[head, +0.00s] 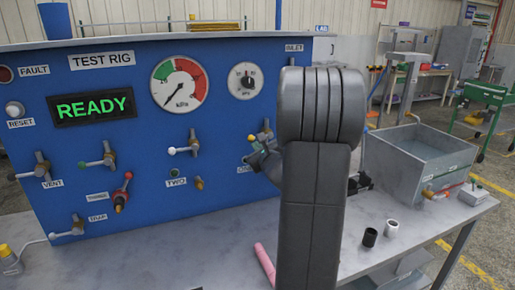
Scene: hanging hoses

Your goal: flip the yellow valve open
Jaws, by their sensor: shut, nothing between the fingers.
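A small dark part of my gripper (359,183) shows just right of the arm, apart from the panel valves. Its fingers are mostly hidden; it looks shut and empty.
A black cup (370,237), a white cup (391,228) and a pink rod (264,262) lie on the bench. A metal tank (395,170) stands at right.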

